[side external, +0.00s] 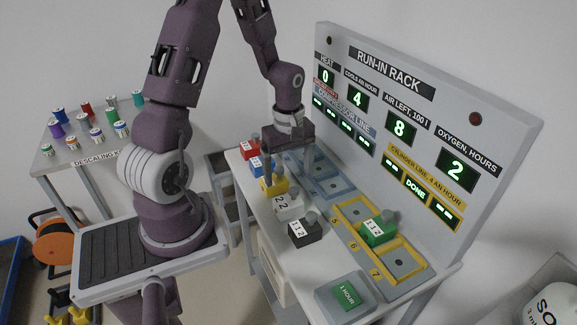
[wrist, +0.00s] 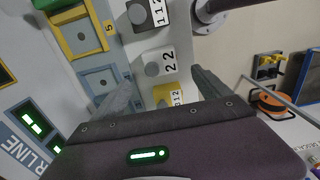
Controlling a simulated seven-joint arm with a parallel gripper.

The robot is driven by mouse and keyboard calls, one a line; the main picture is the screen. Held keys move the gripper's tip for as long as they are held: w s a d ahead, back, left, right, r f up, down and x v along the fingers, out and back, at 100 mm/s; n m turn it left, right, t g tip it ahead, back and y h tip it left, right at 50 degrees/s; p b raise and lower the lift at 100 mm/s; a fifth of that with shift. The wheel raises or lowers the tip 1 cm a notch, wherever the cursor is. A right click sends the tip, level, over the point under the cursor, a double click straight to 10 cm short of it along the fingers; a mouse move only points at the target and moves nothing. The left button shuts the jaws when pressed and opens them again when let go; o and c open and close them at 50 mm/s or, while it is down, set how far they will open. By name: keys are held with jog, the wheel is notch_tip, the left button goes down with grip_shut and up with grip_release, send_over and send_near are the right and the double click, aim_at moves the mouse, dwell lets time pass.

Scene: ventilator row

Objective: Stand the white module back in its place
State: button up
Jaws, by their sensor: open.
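The white module (side external: 288,207), marked "2 2" with a grey knob, is on the bench's front strip between the yellow and black modules. It also shows in the wrist view (wrist: 157,66), just beyond the fingertips. My gripper (side external: 288,166) is open and empty above the bench, over the yellow module (side external: 271,186). In the wrist view the yellow module (wrist: 165,94) is between the fingers, partly hidden by the gripper body. Blue-framed slots (side external: 335,187) and yellow-framed slots (side external: 354,212) lie behind the module row. The visible slots near the gripper are empty.
A black module (side external: 304,233) stands nearer the camera; blue (side external: 255,164) and red (side external: 248,146) modules are at the far end. A green module (side external: 378,232) sits in slot 6. The upright panel (side external: 400,80) bounds the back. A "1 HOUR" button (side external: 346,295) is at the near end.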

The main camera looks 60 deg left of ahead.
jog(key=s+d+r+m+t+y, duration=0.1)
jog(key=d+r+m, duration=0.3)
jog(key=r, duration=0.3)
jog(key=s+d+r+m+t, duration=0.1)
jog(key=d+r+m, duration=0.2)
jog(key=r, duration=0.4)
jog(key=s+d+r+m+t+h, duration=0.1)
jog(key=s+d+r+m+t, duration=0.2)
jog(key=s+d+r+m, duration=0.5)
jog(key=s+d+m, duration=0.1)
jog(key=s+m, duration=0.2)
jog(key=shift+d+r+t, duration=0.2)
jog(key=shift+r+t, duration=0.1)
jog(key=shift+r, duration=0.05)
